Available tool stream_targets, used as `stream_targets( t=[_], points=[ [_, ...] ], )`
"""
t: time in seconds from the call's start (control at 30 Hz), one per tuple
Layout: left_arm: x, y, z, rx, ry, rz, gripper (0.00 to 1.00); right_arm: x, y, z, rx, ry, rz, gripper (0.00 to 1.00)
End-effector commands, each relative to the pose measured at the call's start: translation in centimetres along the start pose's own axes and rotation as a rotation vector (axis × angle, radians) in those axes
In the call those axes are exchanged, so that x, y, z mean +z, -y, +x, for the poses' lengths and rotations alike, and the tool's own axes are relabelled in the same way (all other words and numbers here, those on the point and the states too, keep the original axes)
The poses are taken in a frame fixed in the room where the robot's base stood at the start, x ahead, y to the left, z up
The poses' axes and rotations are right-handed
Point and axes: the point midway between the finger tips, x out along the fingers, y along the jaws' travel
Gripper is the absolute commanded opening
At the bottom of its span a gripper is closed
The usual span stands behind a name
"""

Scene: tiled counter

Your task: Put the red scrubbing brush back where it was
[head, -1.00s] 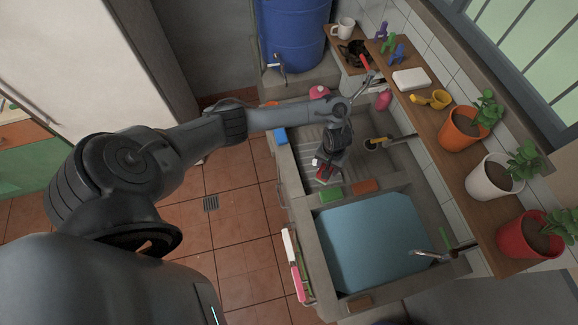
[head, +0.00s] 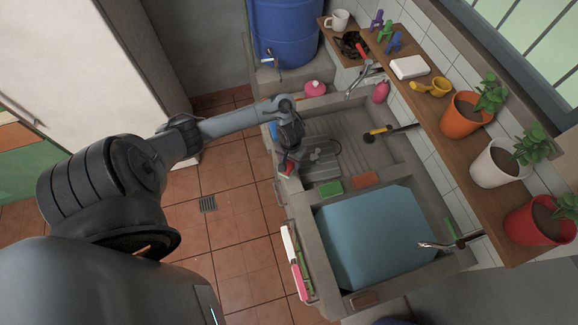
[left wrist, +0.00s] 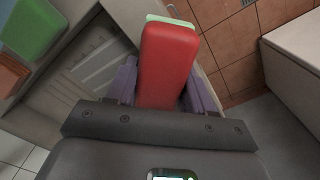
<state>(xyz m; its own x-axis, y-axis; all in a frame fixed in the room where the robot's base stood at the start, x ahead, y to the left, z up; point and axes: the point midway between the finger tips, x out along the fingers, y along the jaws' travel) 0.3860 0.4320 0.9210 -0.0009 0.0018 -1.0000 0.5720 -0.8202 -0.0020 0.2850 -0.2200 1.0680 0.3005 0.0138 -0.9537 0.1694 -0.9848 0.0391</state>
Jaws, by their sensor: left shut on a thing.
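The red scrubbing brush (left wrist: 167,62) is a red block with a pale green edge. In the left wrist view it sits between the two purple-grey fingers of my left gripper (left wrist: 160,85), which is shut on it. In the head view my left gripper (head: 287,163) is over the left rim of the sink counter, and the red brush (head: 287,170) shows small at its tip. I cannot tell whether the brush touches the rim. My right gripper is not in view.
A green sponge (head: 331,188) and an orange-brown block (head: 366,179) lie on the divider between the ribbed basin (head: 350,135) and the water-filled basin (head: 375,240). A pink bottle (head: 315,88) stands near the back. Potted plants line the shelf (head: 440,130) at right.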

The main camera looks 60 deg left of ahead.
Motion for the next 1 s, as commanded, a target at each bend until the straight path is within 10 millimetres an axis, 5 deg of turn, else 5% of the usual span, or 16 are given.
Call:
stream_targets(
  t=[0.5,0.97,1.0],
  points=[
    [0.1,0.6,4.2,0.001,0.001,0.0,0.24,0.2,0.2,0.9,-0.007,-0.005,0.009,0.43],
    [0.1,0.5,4.7,0.002,0.001,0.0,0.24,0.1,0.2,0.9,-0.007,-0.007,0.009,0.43],
    [0.1,0.5,4.6,0.002,0.0,0.0,0.58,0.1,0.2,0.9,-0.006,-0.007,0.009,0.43]
  ],
)
